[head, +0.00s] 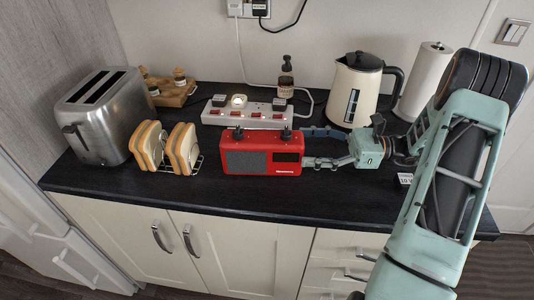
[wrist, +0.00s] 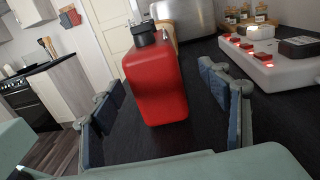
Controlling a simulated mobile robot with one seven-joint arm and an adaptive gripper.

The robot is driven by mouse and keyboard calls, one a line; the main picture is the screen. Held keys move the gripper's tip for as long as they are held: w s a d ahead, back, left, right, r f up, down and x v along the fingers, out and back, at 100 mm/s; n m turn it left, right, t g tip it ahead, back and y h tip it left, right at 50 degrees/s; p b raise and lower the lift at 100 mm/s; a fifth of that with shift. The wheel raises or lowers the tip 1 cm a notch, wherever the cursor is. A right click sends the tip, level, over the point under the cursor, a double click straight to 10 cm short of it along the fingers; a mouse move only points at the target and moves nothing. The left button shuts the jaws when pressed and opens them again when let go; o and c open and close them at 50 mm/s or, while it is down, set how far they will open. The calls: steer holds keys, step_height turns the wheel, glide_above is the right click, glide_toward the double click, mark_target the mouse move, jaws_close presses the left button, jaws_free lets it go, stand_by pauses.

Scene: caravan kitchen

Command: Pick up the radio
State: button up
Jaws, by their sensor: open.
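The red radio (head: 262,158) stands upright on the dark counter, with a grey speaker grille and a dark display on its front. My gripper (head: 305,148) is at its right end, with one finger behind it and the other near its front. In the wrist view the radio (wrist: 160,85) shows its red end and a dark knob on top, between the two blue-padded fingers of my gripper (wrist: 168,112). The fingers are open, with a gap visible on each side of the radio. The radio's far end is hidden in the wrist view.
A white power strip (head: 247,114) with plugs lies close behind the radio. A toast rack with bread (head: 183,149) and a steel toaster (head: 101,114) stand left. A cream kettle (head: 354,92) and paper roll (head: 424,80) stand behind my arm. The counter's front strip (head: 215,191) is clear.

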mark_target(268, 145)
steer(key=a, duration=0.5)
steer(key=shift+w+a+r, duration=0.1)
steer(key=shift+w, duration=0.05)
steer(key=a+p, duration=0.1)
steer(key=a, duration=0.4)
steer(key=shift+a+r, duration=0.15)
steer(key=shift+r, duration=0.05)
steer(key=c, duration=1.8)
steer(key=shift+r, duration=0.1)
steer(key=shift+c, duration=0.6)
